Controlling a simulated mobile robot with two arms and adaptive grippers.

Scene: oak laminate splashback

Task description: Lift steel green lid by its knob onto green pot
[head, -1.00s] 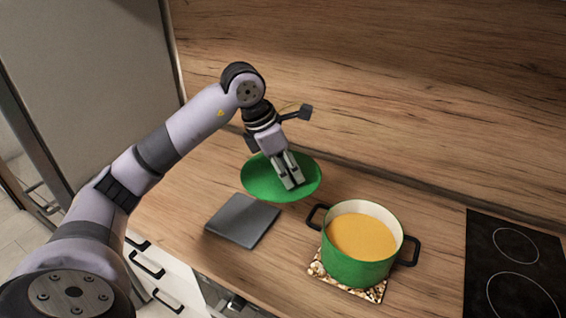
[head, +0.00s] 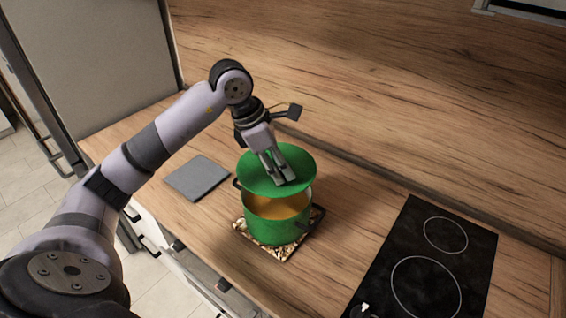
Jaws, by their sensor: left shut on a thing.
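The green lid (head: 257,181) hangs from my left gripper (head: 284,181), which is shut at the lid's middle; the knob itself is hidden by the fingers. The lid is tilted and sits over the back part of the green pot (head: 277,230), apparently above its rim. Orange soup (head: 277,206) shows in the gap at the front between lid and pot. The pot stands upright with black side handles. My right gripper is not in the head view.
The pot stands on a patterned trivet (head: 249,244). A grey slab (head: 197,178) lies on the counter to the left. A black cooktop (head: 425,265) is at the right. The wooden splashback (head: 400,90) rises behind. Bare counter (head: 345,225) lies between pot and cooktop.

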